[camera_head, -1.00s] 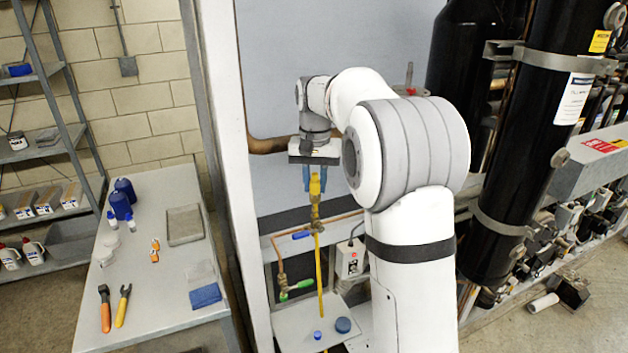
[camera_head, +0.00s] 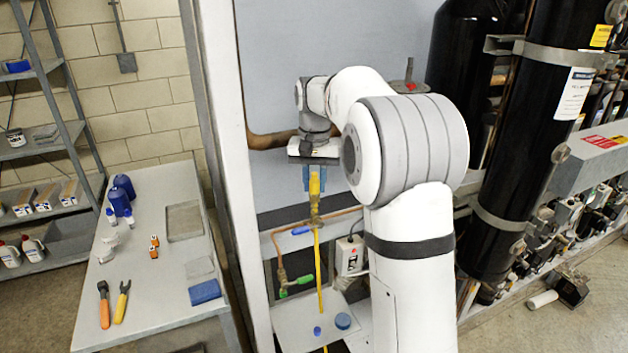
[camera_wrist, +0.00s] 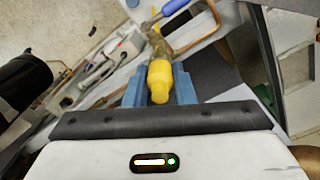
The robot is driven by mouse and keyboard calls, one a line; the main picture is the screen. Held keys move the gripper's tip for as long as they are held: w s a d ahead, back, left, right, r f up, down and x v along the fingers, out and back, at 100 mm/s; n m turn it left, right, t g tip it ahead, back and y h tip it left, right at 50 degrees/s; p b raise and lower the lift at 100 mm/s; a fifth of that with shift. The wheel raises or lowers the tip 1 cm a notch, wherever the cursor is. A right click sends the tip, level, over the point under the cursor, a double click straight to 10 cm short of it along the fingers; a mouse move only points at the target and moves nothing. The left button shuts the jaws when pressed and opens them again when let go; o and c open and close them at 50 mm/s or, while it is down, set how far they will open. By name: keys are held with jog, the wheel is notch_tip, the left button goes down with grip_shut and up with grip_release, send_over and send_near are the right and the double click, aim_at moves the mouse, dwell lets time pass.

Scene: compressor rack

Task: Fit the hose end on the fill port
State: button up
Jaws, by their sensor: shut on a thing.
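My gripper (camera_head: 315,180) points down, its blue fingers shut on the yellow hose end (camera_head: 314,187). In the wrist view the yellow hose end (camera_wrist: 160,82) sits between the blue fingers. A brass fitting (camera_wrist: 160,46) shows just beyond it, beside a blue lever (camera_wrist: 176,6). In the head view the blue lever (camera_head: 301,231) is at the copper pipe, close below my gripper. The yellow hose (camera_head: 320,275) hangs straight down from there. I cannot tell which brass part is the fill port, nor whether the hose end touches it.
A copper pipe (camera_head: 345,213) runs behind the hose. A green-handled valve (camera_head: 296,285) and a grey switch box (camera_head: 350,256) are low down. A shelf (camera_head: 290,325) holds blue caps. A tool table (camera_head: 150,305) stands left; black cylinders (camera_head: 520,150) stand right.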

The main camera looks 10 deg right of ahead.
jog(key=shift+f, duration=0.65)
dwell(0.8)
jog(key=o, duration=1.3)
jog(key=shift+o, duration=0.2)
notch_tip(320, 180, up, 8)
jog(key=p, duration=0.6)
jog(key=shift+r, duration=0.1)
jog(key=shift+s, duration=0.1)
jog(key=s+f+n+t+b, duration=0.1)
jog(key=s+f+b, duration=0.3)
jog(key=s, duration=1.1)
jog(key=s+f+n+t+b, duration=0.2)
jog(key=s+f, duration=0.6)
jog(key=s, duration=0.8)
jog(key=shift+n+b, duration=0.4)
jog(key=shift+b, duration=0.6)
